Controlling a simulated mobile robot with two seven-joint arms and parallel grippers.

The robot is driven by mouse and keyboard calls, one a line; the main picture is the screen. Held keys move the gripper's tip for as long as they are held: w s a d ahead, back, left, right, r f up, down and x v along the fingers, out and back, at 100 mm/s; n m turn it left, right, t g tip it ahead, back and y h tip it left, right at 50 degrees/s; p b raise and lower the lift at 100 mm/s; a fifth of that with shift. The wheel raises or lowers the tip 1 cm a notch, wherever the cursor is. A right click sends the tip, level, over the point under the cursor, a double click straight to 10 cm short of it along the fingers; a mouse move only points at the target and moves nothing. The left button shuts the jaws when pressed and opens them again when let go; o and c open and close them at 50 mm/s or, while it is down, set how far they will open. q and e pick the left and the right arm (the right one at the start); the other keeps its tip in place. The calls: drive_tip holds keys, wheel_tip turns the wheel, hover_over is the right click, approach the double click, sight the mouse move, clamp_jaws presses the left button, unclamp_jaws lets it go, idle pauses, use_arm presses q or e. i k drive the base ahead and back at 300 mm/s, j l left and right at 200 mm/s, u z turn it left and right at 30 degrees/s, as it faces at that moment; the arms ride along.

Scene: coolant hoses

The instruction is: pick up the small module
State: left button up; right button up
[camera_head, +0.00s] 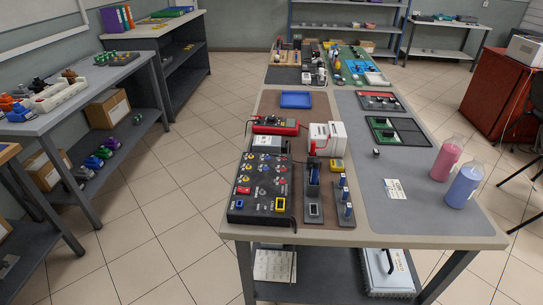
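A small dark block with a lighter face (376,153), which may be the small module, sits on the grey mat (362,185) near the middle of the long table. It is too small to make out in detail. A small yellow device (337,164) lies just left of it, below a white box-shaped unit (327,139). I cannot tell for sure which one is the module. Neither of my grippers shows in the head view.
A black panel with coloured sockets (262,190) and upright stands (313,192) fill the table's near left. Pink (447,160) and blue (465,187) bottles stand at the right edge. A green-and-black board (398,131) lies behind the dark block. The mat's near part is mostly clear.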

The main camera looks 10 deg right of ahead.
sight(275, 145)
drive_tip(key=k+z, duration=0.1)
drive_tip(key=z, duration=0.95)
drive_tip(key=i+j, duration=0.15)
drive_tip(key=j, duration=0.25)
drive_tip(key=i+j, duration=0.15)
drive_tip(key=j, duration=0.25)
drive_tip(key=i+j+z, duration=0.1)
drive_tip(key=j, duration=0.3)
drive_tip(key=i+j, duration=0.2)
drive_tip(key=j, duration=0.25)
drive_tip(key=i+j, duration=0.15)
drive_tip(key=j, duration=0.25)
